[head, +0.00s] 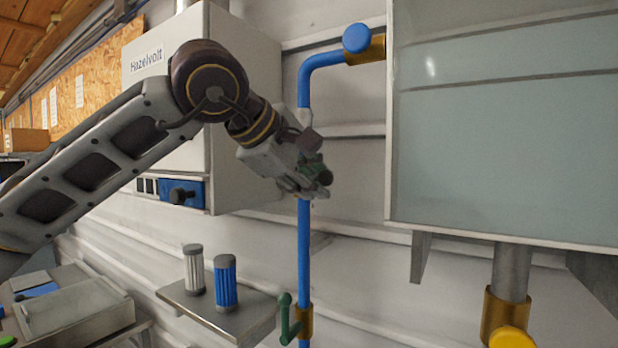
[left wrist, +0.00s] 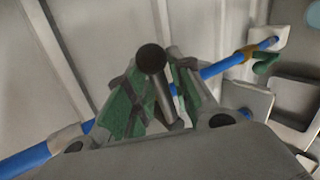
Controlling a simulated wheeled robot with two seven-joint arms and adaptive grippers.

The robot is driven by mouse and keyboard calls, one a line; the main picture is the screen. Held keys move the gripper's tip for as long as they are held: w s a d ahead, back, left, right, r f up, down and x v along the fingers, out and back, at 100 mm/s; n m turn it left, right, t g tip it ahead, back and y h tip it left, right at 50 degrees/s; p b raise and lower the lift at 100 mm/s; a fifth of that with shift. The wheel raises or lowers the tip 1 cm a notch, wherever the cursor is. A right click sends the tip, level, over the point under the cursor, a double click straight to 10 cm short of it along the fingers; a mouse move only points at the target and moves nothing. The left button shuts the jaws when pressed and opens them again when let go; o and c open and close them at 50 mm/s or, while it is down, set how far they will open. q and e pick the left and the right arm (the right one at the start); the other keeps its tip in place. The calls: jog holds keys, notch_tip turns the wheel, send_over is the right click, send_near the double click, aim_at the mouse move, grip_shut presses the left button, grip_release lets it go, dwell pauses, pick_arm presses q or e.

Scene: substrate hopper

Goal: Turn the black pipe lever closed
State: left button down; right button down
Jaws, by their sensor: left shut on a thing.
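The blue pipe (head: 304,245) runs down the white wall, right of the grey wall box. My left gripper (head: 311,170) is at this pipe, in front of its middle stretch. In the left wrist view my green-padded fingers (left wrist: 158,95) are closed around the black pipe lever (left wrist: 150,59), whose round dark end and grey stem show between them. The blue pipe (left wrist: 217,68) passes behind the fingers there. In the head view the lever is mostly hidden by the gripper; a dark round end (head: 325,177) shows beside the fingers. My right gripper is not in view.
A grey box (head: 240,95) marked Hazelvolt is behind my left arm. A large glass-fronted tank (head: 500,130) stands right of the pipe. A shelf (head: 235,322) with white and blue cylinders is below. A green lever (head: 288,318) sits low on the pipe.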

pick_arm(q)
jog(key=shift+d+f+m+t+y, duration=0.1)
jog(key=shift+f+m+t+y, duration=0.2)
jog(key=shift+f+m+y, duration=0.25)
jog(key=c, duration=1.5)
grip_release()
jog(key=shift+o, duration=0.2)
jog(key=v, duration=1.2)
jog(key=shift+f, duration=0.1)
